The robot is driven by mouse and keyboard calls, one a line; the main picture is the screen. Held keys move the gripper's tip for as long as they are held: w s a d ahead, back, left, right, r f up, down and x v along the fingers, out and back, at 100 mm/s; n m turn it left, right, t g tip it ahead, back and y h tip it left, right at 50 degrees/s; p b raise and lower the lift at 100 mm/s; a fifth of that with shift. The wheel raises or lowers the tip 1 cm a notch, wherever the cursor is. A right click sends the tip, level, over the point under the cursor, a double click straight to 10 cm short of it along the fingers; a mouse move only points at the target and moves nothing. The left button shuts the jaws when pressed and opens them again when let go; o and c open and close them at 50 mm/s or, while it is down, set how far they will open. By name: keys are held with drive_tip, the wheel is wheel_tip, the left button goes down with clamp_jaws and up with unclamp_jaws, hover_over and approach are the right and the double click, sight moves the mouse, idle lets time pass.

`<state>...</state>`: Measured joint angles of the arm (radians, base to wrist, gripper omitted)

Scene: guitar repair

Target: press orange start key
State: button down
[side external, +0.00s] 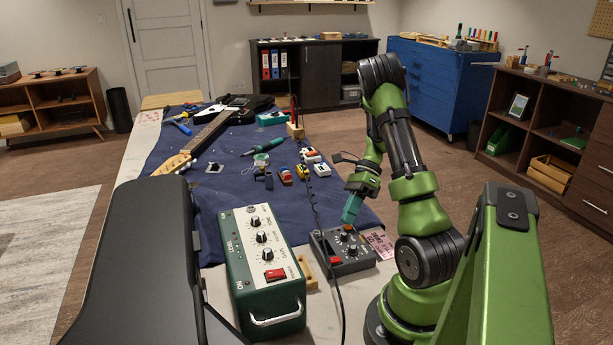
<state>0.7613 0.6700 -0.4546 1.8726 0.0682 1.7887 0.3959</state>
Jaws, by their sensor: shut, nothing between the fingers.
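A dark grey control box (352,259) sits near the front right of the bench. A small orange key (347,228) shows at its far edge, partly hidden by my gripper. The box also has a red switch (335,261) at its front left and small knobs. My gripper (349,218) is shut and empty, with its teal fingers pointing down just above the orange key. I cannot tell whether the fingertips touch the key.
A black coiled cable (316,212) runs beside the box. Small colored pedals (303,171) and a guitar (207,132) lie on the blue cloth (220,195) behind.

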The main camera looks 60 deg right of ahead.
idle(0.4)
drive_tip(key=shift+r, duration=0.55)
drive_tip(key=shift+r, duration=3)
